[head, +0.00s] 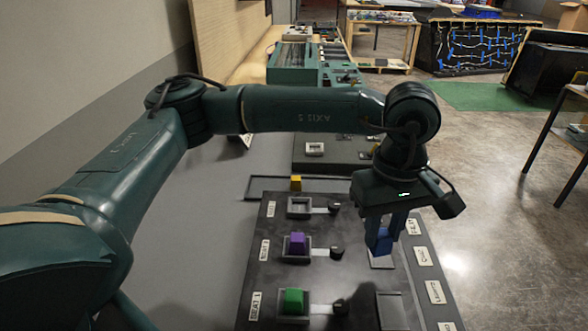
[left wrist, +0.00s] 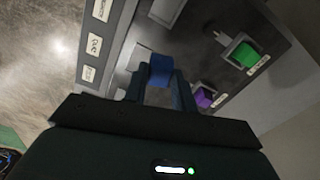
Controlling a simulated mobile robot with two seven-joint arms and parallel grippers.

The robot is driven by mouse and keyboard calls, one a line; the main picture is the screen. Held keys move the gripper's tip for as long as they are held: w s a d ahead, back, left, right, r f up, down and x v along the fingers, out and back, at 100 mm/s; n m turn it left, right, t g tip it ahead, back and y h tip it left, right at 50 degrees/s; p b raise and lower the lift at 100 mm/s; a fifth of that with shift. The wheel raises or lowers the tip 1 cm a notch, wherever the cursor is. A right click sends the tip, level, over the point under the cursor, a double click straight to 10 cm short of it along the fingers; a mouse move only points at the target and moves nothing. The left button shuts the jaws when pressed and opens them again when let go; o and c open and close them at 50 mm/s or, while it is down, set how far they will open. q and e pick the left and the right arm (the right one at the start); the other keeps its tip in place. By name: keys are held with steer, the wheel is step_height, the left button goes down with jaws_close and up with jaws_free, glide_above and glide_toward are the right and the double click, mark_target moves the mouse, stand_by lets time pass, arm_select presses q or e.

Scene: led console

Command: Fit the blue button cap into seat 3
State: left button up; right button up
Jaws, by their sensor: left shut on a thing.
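The blue button cap (head: 380,243) is between the fingertips of my left gripper (head: 384,236). It also shows in the left wrist view (left wrist: 161,70), pinched at the fingertips. My left gripper is shut on it above the right part of the dark console (head: 350,275). The third seat (head: 299,207), a grey square frame at the far end of the seat row, is empty and lies left of the gripper. The purple cap (head: 297,243) sits in the middle seat and the green cap (head: 293,300) in the near one, labelled SEAT 1. My right gripper is out of view.
Black knobs (head: 337,251) stand right of the seats. White label plates (head: 422,256) line the console's right edge. A yellow cap (head: 296,183) stands by a shallow dark tray (head: 262,184) behind the console. Another dark panel (head: 325,152) lies farther back. Grey table is free at left.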

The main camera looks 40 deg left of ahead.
arm_select(q)
steer(key=w+a+n, duration=0.2)
steer(key=a+n, duration=0.4)
steer(key=n, duration=0.4)
steer(key=w+a+f+n, duration=0.1)
steer(key=w+a+n, duration=0.1)
steer(key=a+n, duration=0.4)
steer(key=w+a+n, duration=0.2)
steer(key=a+n, duration=0.5)
steer(key=n, duration=0.8)
steer(key=shift+w+f+n+p, duration=0.15)
steer(key=shift+w+n+p, duration=0.1)
steer(key=shift+n+p, duration=0.15)
steer(key=shift+a+n, duration=0.35)
steer(key=shift+n, duration=0.05)
steer(key=shift+f, duration=0.2)
steer(key=shift+f+b, duration=0.9)
steer(key=shift+f, duration=0.3)
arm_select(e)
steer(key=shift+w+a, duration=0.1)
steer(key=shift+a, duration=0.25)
